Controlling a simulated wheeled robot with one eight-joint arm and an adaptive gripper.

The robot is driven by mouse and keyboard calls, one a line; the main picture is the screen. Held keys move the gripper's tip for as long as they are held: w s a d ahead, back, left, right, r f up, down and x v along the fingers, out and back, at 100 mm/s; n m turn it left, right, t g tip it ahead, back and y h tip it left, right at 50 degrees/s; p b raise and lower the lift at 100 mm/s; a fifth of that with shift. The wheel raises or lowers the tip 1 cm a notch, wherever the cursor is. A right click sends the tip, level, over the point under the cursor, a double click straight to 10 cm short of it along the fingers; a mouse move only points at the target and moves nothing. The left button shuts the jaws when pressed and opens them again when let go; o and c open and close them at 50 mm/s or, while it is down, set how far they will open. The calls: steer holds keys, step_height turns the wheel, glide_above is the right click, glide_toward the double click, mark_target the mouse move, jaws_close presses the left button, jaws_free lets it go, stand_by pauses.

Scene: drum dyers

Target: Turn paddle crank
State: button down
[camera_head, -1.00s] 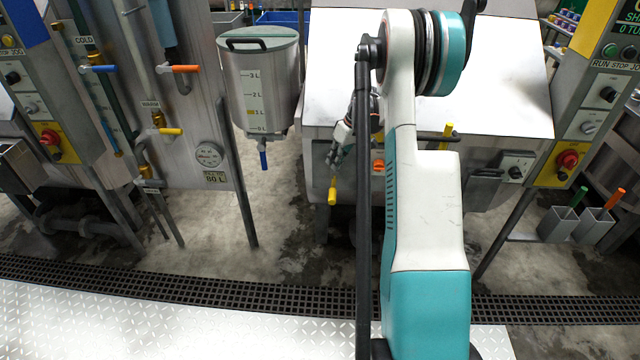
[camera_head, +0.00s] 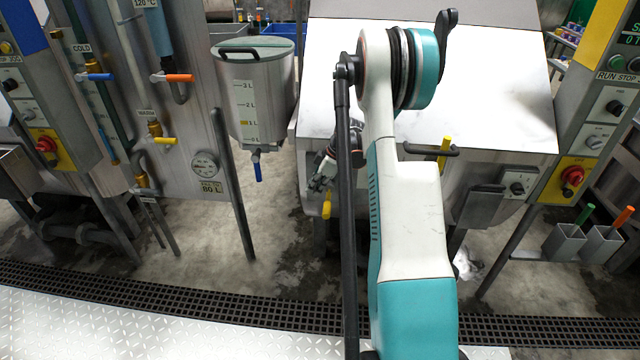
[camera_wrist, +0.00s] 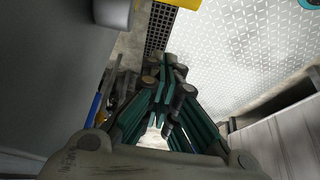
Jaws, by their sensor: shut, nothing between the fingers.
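A yellow-ended handle (camera_head: 327,208) hangs low at the front of the white-topped machine (camera_head: 490,90) in the head view. I cannot tell whether it is the paddle crank. Another yellow grip (camera_head: 444,152) stands upright by a black bar on the machine's front, partly behind my arm. My gripper (camera_head: 319,183) is just above the low yellow handle, partly hidden by my arm; contact cannot be made out. In the wrist view my gripper (camera_wrist: 165,80) has its fingers together with nothing between them. A yellow part (camera_wrist: 180,3) and a grey cylinder (camera_wrist: 113,12) show at the top edge there.
A graduated steel tank (camera_head: 255,95) with a blue valve stands left of the gripper. Valve pipes and a control panel (camera_head: 45,130) are at far left. A right control panel (camera_head: 575,165) and two small bins (camera_head: 585,243) stand right. The floor grating (camera_head: 200,305) is clear.

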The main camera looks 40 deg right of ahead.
mark_target(328, 201)
step_height(328, 201, down, 6)
steer(key=s+d+b, duration=0.1)
steer(key=b, duration=0.1)
steer(key=shift+s+r, duration=0.1)
stand_by(0.3)
steer(key=shift+s+d+f+b, duration=0.3)
steer(key=shift+s+f+b, duration=0.05)
steer(key=shift+b, duration=0.1)
